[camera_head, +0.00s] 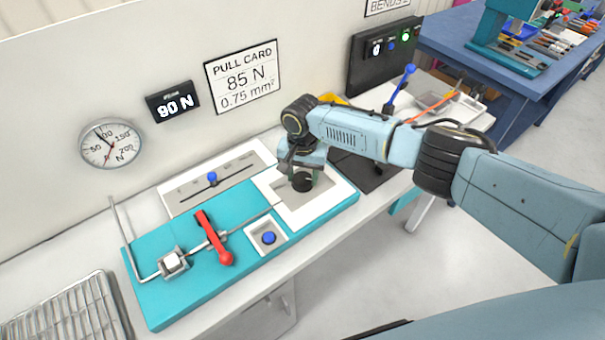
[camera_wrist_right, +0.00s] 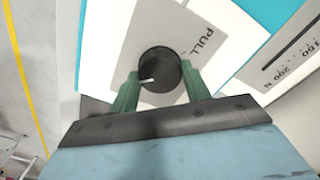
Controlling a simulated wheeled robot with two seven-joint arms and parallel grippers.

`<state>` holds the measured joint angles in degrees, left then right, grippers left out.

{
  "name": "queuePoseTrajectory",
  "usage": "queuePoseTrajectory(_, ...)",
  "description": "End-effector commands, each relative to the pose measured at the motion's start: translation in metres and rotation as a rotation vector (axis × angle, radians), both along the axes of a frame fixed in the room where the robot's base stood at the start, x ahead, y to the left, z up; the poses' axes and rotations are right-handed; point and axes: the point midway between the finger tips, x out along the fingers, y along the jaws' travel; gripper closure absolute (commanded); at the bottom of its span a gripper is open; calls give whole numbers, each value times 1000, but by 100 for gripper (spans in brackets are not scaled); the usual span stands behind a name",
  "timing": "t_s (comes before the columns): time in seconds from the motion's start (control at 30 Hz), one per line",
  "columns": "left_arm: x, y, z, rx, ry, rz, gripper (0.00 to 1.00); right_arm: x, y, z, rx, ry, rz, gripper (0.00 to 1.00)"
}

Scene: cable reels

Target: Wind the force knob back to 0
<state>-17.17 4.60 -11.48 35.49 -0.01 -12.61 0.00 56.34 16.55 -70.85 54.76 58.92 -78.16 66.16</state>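The force knob (camera_head: 303,182) is a round black knob on a white plate at the right end of the teal fixture. In the right wrist view the knob (camera_wrist_right: 158,70) shows a white pointer line toward the left, and "PULL" is printed beside it. My right gripper (camera_head: 303,176) points down over it. Its green fingers (camera_wrist_right: 160,82) stand on both sides of the knob and appear to touch it. The display (camera_head: 173,102) seems to read 90 N. The round gauge (camera_head: 111,146) has a dark needle near 100. My left gripper is out of view.
A scale with a blue-tipped slider (camera_head: 212,178) lies behind the teal base (camera_head: 160,300). A red lever (camera_head: 214,237), a clamp block (camera_head: 173,262) and a blue button (camera_head: 268,237) are left of my gripper. The pull card (camera_head: 242,77) reads 85 N, 0.75 mm². A wire rack (camera_head: 62,308) is lower left.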

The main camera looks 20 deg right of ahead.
Motion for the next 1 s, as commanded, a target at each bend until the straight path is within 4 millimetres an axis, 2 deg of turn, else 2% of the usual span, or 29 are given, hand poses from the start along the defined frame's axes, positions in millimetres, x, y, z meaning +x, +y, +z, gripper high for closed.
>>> queuePoseTrajectory(0.07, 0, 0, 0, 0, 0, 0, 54, 0, 0, 0, -1, 1, 0, 76)
queuePoseTrajectory(0.47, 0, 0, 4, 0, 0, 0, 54, -1, 0, 0, -1, 3, 76, 76)
queuePoseTrajectory(1.0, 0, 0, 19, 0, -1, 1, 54, -1, 0, 1, 1, 3, 535, 76)
